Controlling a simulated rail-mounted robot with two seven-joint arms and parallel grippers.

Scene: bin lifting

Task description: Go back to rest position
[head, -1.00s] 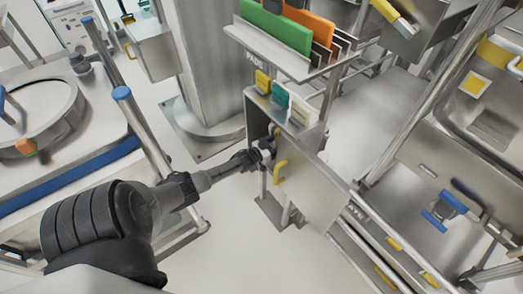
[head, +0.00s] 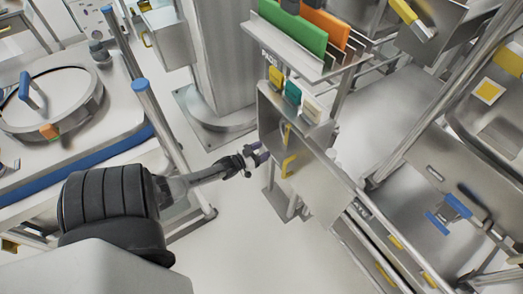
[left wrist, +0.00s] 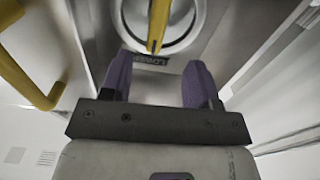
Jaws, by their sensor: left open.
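My left gripper (head: 258,155) is at the left side of a grey metal box with yellow handles (head: 310,172) in the head view. In the left wrist view the same gripper (left wrist: 158,82) has its two purple fingers apart, with nothing held between them. A yellow lever (left wrist: 157,25) on a round metal fitting (left wrist: 185,20) shows beyond the fingertips. A dark label (left wrist: 150,60) sits below the fitting. A second yellow handle (left wrist: 30,75) is to the left. My right gripper is out of view.
A rack with green (head: 288,27) and orange (head: 327,25) panels stands above the box. A metal column (head: 215,60) is behind the arm. A cart with a round lid (head: 50,105) and blue-capped posts is at left. Open floor (head: 245,235) lies below the arm.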

